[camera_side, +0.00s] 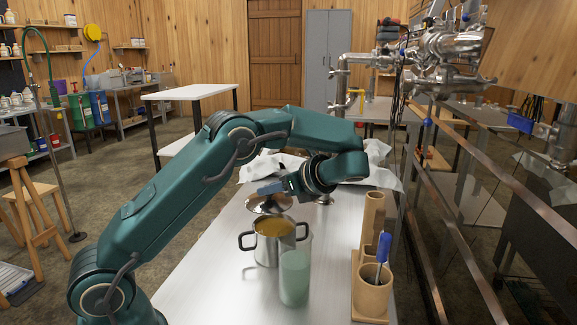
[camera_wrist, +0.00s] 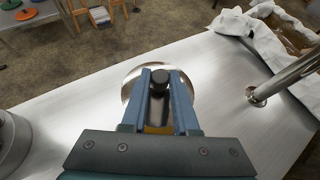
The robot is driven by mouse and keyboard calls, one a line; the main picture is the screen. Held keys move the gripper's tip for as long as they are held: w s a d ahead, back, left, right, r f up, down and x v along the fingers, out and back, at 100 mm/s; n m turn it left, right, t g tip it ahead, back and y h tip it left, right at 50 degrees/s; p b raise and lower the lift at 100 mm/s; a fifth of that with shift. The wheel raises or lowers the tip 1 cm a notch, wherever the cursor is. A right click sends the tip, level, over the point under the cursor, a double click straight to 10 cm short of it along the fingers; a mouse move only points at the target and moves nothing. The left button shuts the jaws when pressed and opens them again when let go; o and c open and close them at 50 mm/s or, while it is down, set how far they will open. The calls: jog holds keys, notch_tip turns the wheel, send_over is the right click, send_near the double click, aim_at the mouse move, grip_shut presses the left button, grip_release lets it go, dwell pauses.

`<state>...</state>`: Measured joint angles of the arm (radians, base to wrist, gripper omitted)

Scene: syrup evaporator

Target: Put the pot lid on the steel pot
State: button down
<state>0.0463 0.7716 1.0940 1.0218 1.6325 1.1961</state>
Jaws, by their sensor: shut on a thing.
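The pot lid (camera_side: 269,205) is a shiny round disc just behind the steel pot in the side view. In the wrist view the lid (camera_wrist: 135,83) lies beneath my fingers, with its dark knob (camera_wrist: 160,78) between the fingertips. My gripper (camera_side: 270,188) is shut on the knob; it also shows in the wrist view (camera_wrist: 161,78). I cannot tell whether the lid touches the table. The steel pot (camera_side: 266,251) stands upright, uncovered, with two side handles and amber contents. A grey metal vessel at the left edge of the wrist view (camera_wrist: 14,142) appears to be the pot.
A tall glass of pale green liquid (camera_side: 294,278) stands right in front of the pot. Bamboo holders (camera_side: 372,295), one with a blue-handled tool (camera_side: 383,248), are at the right.

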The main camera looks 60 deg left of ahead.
aim_at(287, 207)
jog(key=shift+w+d+f, duration=0.35)
jog(key=shift+w, duration=0.05)
jog(key=shift+f, duration=2)
jog(key=shift+f, duration=0.2)
jog(key=shift+f, duration=0.2)
jog(key=c, duration=0.7)
grip_release()
